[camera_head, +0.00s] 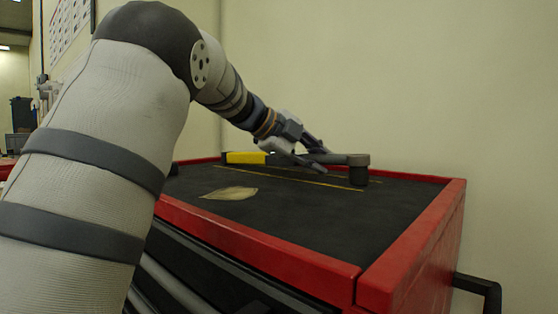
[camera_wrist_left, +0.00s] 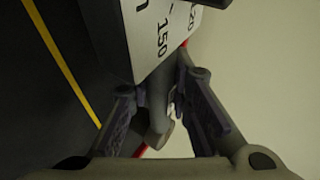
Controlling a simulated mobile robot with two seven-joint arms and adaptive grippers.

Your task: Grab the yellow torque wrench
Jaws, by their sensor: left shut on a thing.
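The torque wrench has a yellow handle (camera_head: 245,158), a grey shaft and a dark round head (camera_head: 358,160). It lies along the back of the black top of a red cabinet. My left gripper (camera_head: 316,160) reaches down from the left and is shut on the shaft, between the handle and the head. In the left wrist view, the two fingers (camera_wrist_left: 162,95) are on either side of the grey shaft (camera_wrist_left: 157,112). A pale part with black numbers (camera_wrist_left: 155,35) fills the top there. Part of the shaft is hidden by the fingers. My right gripper is not in view.
The red cabinet (camera_head: 412,240) has a raised red rim around its black top. A flat tan patch (camera_head: 230,193) and thin yellow lines lie on the top. A pale wall stands close behind. The front right of the top is clear.

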